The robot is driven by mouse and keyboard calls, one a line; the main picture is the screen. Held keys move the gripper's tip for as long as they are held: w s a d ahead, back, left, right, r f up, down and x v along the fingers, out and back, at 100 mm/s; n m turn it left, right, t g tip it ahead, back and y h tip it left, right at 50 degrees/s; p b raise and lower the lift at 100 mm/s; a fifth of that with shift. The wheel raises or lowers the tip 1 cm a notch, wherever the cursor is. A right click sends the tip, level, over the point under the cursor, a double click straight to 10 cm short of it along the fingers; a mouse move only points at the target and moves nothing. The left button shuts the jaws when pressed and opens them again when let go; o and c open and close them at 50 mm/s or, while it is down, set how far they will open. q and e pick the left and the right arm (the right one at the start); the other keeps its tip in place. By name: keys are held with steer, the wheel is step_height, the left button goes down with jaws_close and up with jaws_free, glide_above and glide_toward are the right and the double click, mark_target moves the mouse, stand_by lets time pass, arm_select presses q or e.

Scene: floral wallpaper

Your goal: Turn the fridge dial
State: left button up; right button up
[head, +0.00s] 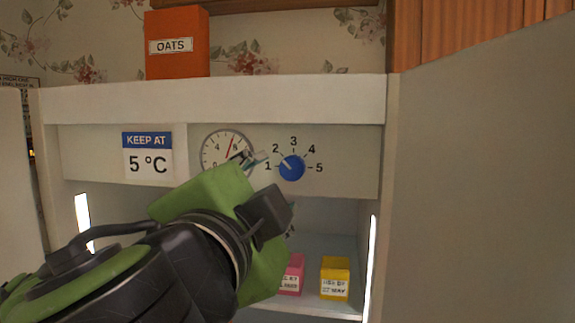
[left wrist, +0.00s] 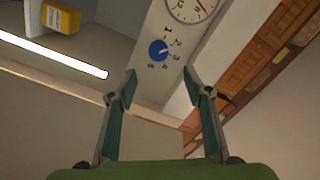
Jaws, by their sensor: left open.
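The blue fridge dial (head: 292,168) sits on the white panel, with numbers 1 to 5 around it. Its pale mark points up and left, about between 1 and 2. The dial also shows in the left wrist view (left wrist: 158,51), beyond the fingertips. My left gripper (head: 260,157) is open and empty, a little left of the dial in the head view and apart from it. Its spread fingers show in the left wrist view (left wrist: 160,78). A round gauge (head: 215,146) with a red needle is left of the dial, partly covered by my gripper. My right gripper is not in view.
A "KEEP AT 5 °C" sign (head: 148,155) is on the panel's left. An orange OATS box (head: 178,45) stands on top. Pink (head: 293,275) and yellow (head: 335,279) boxes sit inside the fridge below. A grey surface (head: 480,190) fills the right side.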

mark_target(292, 169)
arm_select(q)
steer(key=w+p, duration=0.1)
steer(key=w, duration=0.2)
steer(key=w+d+p, duration=0.1)
steer(key=w+p, duration=0.1)
steer(key=w, duration=0.1)
steer(key=w+d+p, duration=0.1)
steer(key=w, duration=0.3)
steer(key=shift+d+r, duration=0.1)
steer(key=shift+d, duration=0.05)
steer(key=shift+w+d+f+p, duration=0.1)
steer(key=shift+w+d+p, duration=0.05)
steer(key=shift+w, duration=0.25)
steer(key=shift+w+d+f+p, duration=0.1)
steer(key=shift+w+p, duration=0.05)
steer(key=shift+w, duration=0.2)
steer(key=c, duration=1.1)
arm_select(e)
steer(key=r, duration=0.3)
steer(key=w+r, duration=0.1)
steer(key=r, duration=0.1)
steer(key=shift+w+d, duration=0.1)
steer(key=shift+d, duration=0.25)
